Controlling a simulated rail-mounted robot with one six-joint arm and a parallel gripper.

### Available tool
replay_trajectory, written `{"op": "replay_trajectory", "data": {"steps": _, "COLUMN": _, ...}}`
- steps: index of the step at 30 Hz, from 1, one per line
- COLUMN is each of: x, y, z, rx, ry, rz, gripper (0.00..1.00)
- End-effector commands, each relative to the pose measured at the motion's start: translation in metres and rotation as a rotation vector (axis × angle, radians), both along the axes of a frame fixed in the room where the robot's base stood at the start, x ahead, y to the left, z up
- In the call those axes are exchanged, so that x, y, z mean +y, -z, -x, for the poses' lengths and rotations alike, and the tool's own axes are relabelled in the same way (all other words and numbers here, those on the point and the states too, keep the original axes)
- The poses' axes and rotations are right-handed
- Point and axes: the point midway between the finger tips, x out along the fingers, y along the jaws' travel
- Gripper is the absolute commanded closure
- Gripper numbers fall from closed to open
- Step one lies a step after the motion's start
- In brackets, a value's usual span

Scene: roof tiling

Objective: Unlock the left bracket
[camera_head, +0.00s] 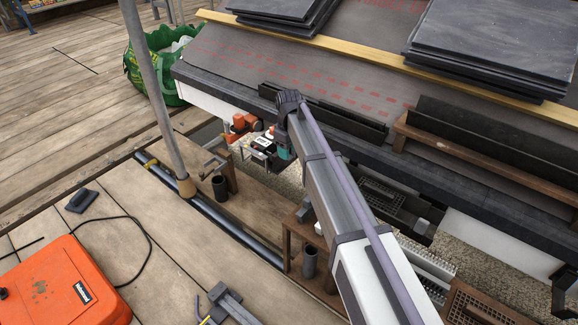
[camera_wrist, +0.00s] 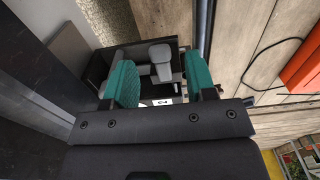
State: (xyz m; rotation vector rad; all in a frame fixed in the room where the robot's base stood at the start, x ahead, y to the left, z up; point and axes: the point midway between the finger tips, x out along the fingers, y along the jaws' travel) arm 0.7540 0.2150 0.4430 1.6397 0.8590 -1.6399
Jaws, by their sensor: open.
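My gripper (camera_head: 268,150) is at the far end of my arm in the head view, beside the roof's lower edge. In the wrist view my gripper (camera_wrist: 160,88) has its two teal fingers apart. A grey lever-like part (camera_wrist: 160,62) with a rounded end shows between and just beyond the fingers. It sits at a dark box-like fitting (camera_wrist: 150,82), which may be the left bracket. I cannot tell whether either finger touches it. Nothing is clearly held. In the head view, my gripper and orange parts (camera_head: 240,124) crowd this spot, and the bracket cannot be made out there.
The dark roof edge (camera_head: 222,92) runs close behind my gripper. A scaffold pole (camera_head: 150,80) stands to the left. Wooden holders with dark cups (camera_head: 220,187) stand below. An orange case (camera_head: 62,285) lies on the planks, with a black cable (camera_head: 148,240) beside it.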

Motion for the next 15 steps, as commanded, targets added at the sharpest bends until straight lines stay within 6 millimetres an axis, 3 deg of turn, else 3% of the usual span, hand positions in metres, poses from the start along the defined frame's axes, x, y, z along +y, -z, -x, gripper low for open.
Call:
{"op": "replay_trajectory", "data": {"steps": 1, "x": 0.0000, "y": 0.0179, "z": 0.0000, "rx": 0.000, "ry": 0.000, "rz": 0.000, "gripper": 0.49}}
{"op": "replay_trajectory", "data": {"steps": 3, "x": 0.0000, "y": 0.0223, "z": 0.0000, "rx": 0.000, "ry": 0.000, "rz": 0.000, "gripper": 0.49}}
{"op": "replay_trajectory", "data": {"steps": 11, "x": -0.0001, "y": 0.0198, "z": 0.0001, "rx": 0.000, "ry": 0.001, "rz": 0.000, "gripper": 0.49}}
{"op": "replay_trajectory", "data": {"steps": 15, "x": -0.0001, "y": 0.0197, "z": 0.0001, "rx": 0.000, "ry": 0.001, "rz": 0.000, "gripper": 0.61}}
